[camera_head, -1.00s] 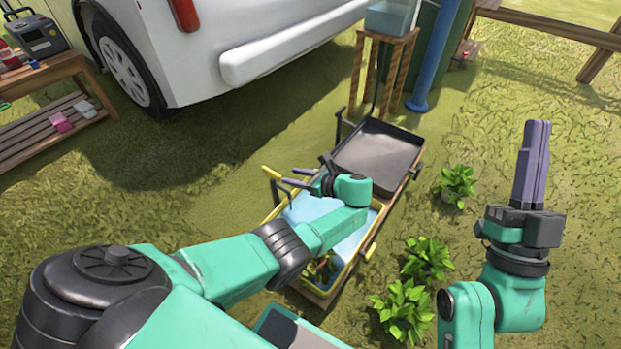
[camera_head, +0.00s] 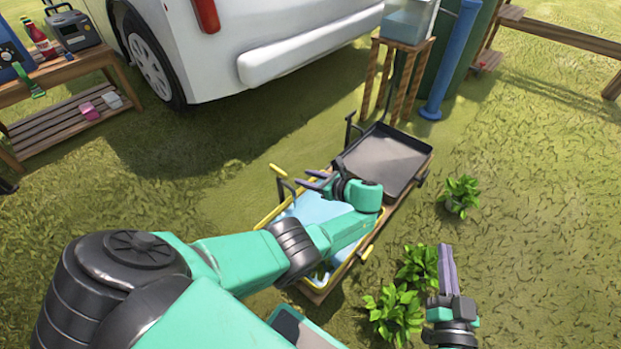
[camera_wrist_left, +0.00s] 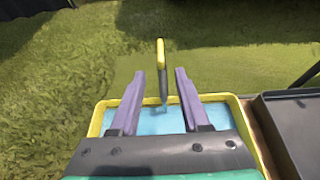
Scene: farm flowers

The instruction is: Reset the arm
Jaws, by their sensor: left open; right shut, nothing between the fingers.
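My left gripper (camera_head: 318,183) is open over the yellow-rimmed tray with a light blue inside (camera_head: 312,208). In the left wrist view its two purple-grey fingers (camera_wrist_left: 170,90) stand apart above the blue tray (camera_wrist_left: 97,120), with nothing held between them. A yellow-ended bar (camera_wrist_left: 161,57) shows beyond the gap. My right gripper (camera_head: 447,270) is shut and empty, with its fingers together and pointing up in the picture, over the grass beside the green plants. My left forearm hides part of the yellow-rimmed tray.
A dark tray (camera_head: 385,157) sits beside the yellow-rimmed one on a wooden cart. Leafy plants (camera_head: 395,312) and a potted plant (camera_head: 458,193) stand right of it. A white vehicle (camera_head: 250,45), a wooden stand (camera_head: 400,75) and a wooden bench (camera_head: 75,110) are behind.

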